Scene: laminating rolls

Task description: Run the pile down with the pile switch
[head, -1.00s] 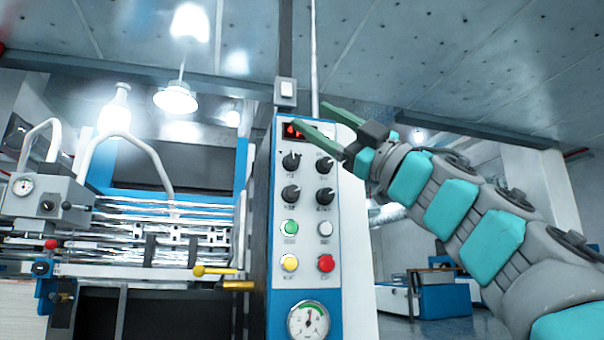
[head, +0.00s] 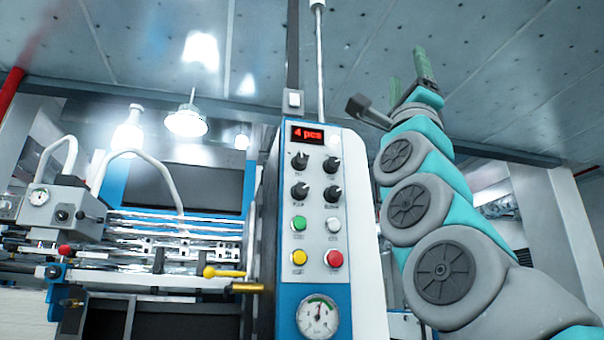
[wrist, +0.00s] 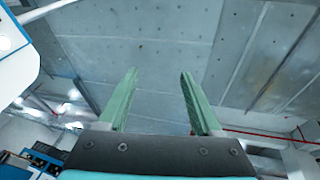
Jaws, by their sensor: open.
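The control panel (head: 342,240) stands upright in the middle of the head view. It has four dark rotary knobs in two rows, including an upper left one (head: 299,161) and an upper right one (head: 332,165). Their labels are too small to read, so I cannot tell which is the pile switch. Below are green (head: 299,223), white (head: 333,225), yellow (head: 299,257) and red (head: 333,258) buttons. My gripper (head: 408,66) is raised to the right of the panel, fingers up, apart from it. In the wrist view my gripper (wrist: 159,72) is open and empty, facing the ceiling.
A red display (head: 307,134) on the panel reads "4 pcs". A gauge (head: 318,316) sits at its bottom. A yellow-knobbed lever (head: 222,272) sticks out left of the panel, by the machine's rollers (head: 150,225). A small switch box (head: 293,101) sits above the panel.

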